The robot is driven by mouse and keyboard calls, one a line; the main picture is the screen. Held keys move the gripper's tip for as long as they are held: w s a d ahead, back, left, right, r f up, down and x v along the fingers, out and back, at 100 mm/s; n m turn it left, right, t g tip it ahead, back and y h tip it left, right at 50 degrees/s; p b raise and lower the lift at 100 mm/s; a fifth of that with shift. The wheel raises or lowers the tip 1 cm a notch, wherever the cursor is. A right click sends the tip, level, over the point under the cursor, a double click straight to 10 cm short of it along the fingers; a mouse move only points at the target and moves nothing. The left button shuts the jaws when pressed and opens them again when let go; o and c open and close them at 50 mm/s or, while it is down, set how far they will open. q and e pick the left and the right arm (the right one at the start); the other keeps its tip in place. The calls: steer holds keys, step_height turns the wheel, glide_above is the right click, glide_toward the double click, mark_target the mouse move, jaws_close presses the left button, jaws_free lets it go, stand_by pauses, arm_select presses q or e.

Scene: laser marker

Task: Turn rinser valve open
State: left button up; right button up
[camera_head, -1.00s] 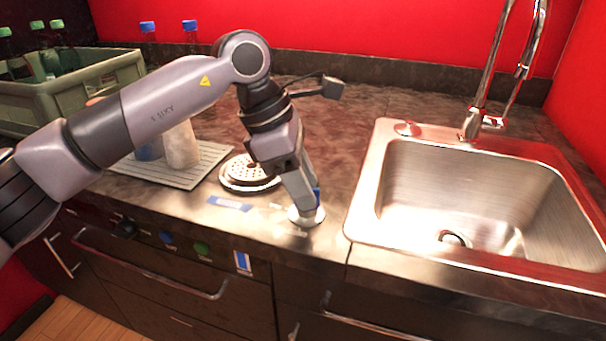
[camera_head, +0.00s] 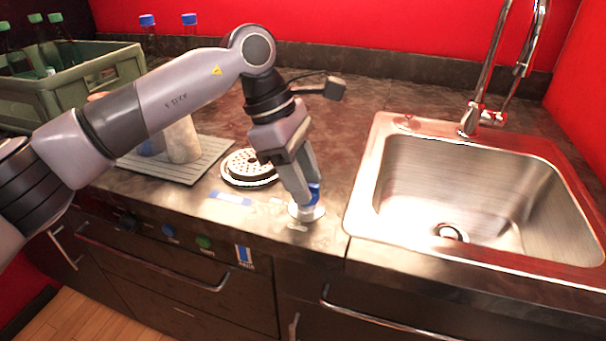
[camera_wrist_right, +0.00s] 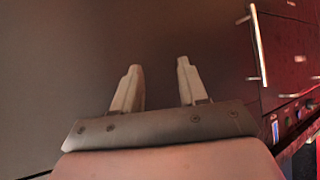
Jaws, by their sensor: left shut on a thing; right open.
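The rinser (camera_head: 240,165) is a round perforated disc set on the dark counter, left of the sink. The rinser valve (camera_head: 308,213) has a round pale base on the counter near its front edge, with a blue part (camera_head: 314,193) above it. My left gripper (camera_head: 306,192) points down and is shut on the blue part of the valve; its fingers partly hide it. How far the valve is turned cannot be told. My right gripper (camera_wrist_right: 158,90) shows in the right wrist view, open and empty, facing a dark cabinet front.
A steel sink (camera_head: 367,190) with a tall faucet (camera_head: 487,80) is at the right. A grey ribbed mat (camera_head: 190,174) with cups (camera_head: 183,141) and a green crate (camera_head: 85,85) of bottles are at the left. Blue-capped bottles (camera_head: 148,22) stand behind. Drawer handles (camera_head: 150,262) protrude below the counter.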

arm_select(q)
steer(key=o, duration=1)
steer(key=v, duration=0.7)
steer(key=shift+r, duration=0.1)
